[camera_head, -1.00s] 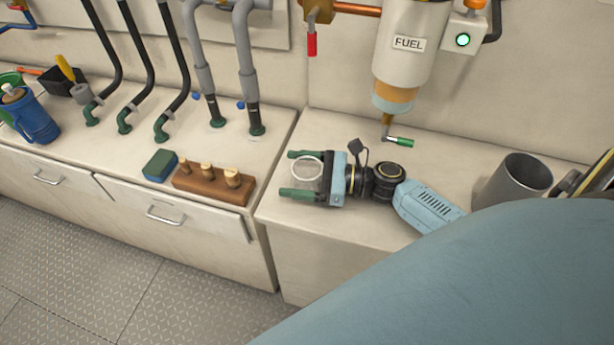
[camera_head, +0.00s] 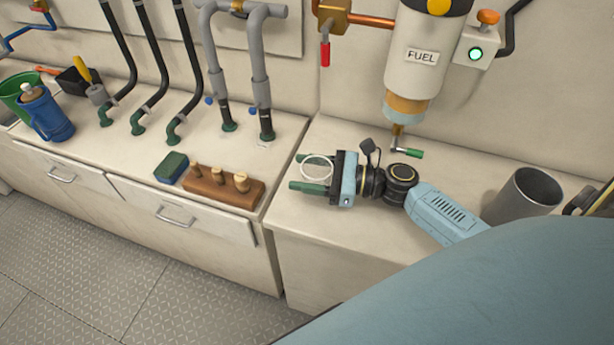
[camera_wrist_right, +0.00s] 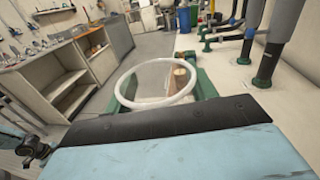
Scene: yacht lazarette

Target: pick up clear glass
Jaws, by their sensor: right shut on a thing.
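The clear glass (camera_head: 317,168) shows in the head view as a pale round rim between the two green fingers of my right gripper (camera_head: 312,173). The gripper is shut on it, with one finger on each side. In the right wrist view the glass rim (camera_wrist_right: 155,85) stands up between the green fingers, and I see through it. The head view shows the gripper over the right-hand counter near its left edge. I cannot tell whether the glass base touches the counter. My left gripper is not in view.
A wooden block with pegs (camera_head: 223,187) and a green-blue sponge (camera_head: 171,167) lie on the left counter. The white fuel filter (camera_head: 417,60) hangs behind my right arm, with a green-handled drain valve (camera_head: 408,152) below. A grey metal cup (camera_head: 522,195) stands at right.

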